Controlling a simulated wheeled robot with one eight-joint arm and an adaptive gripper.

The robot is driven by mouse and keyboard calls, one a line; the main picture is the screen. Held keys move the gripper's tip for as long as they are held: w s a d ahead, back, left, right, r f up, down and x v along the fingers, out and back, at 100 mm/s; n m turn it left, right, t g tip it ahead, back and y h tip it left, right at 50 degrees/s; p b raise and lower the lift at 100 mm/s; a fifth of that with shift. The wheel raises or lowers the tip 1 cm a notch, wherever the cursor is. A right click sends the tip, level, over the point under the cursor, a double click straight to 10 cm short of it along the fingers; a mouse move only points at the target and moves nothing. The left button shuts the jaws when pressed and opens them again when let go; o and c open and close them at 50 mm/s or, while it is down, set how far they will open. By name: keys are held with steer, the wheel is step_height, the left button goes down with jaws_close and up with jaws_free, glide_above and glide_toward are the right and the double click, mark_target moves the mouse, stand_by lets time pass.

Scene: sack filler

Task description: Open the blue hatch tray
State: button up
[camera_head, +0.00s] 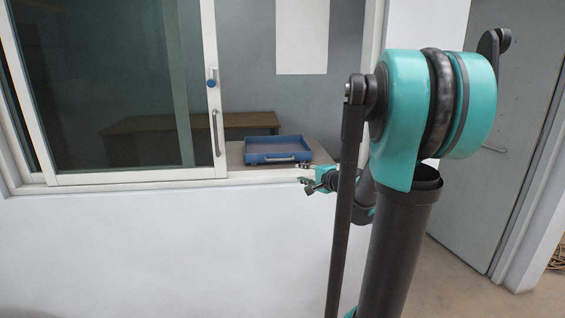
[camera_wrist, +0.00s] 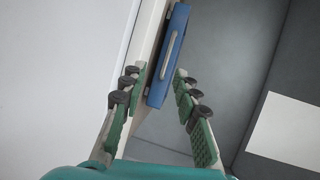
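The blue hatch tray (camera_head: 258,158) sits on the sill in the open part of the window, with a pale bar handle (camera_head: 281,160) on its front wall. My gripper (camera_head: 303,182) is below and to the right of the tray in the head view, in front of the wall. In the wrist view my gripper (camera_wrist: 154,84) is open and empty, its fingers apart; the tray shows between and beyond the fingertips, apparently not touched.
A sliding glass pane (camera_head: 110,90) with a metal handle (camera_head: 217,132) and blue knob (camera_head: 211,83) stands left of the tray. A brown table (camera_head: 130,123) is behind the glass. A grey door (camera_head: 495,130) is at the right. The white wall (camera_head: 150,250) lies below the sill.

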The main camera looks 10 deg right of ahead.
steer(key=shift+m+t, duration=0.4)
steer(key=shift+m, duration=0.2)
steer(key=x, duration=0.6)
steer(key=d+x, duration=0.1)
steer(key=x, duration=0.5)
steer(key=w+r+x, duration=0.1)
steer(key=x, duration=0.5)
steer(key=shift+s+d+r, duration=0.1)
steer(key=shift+d+r, duration=0.05)
steer(key=shift+d, duration=0.25)
jaws_close()
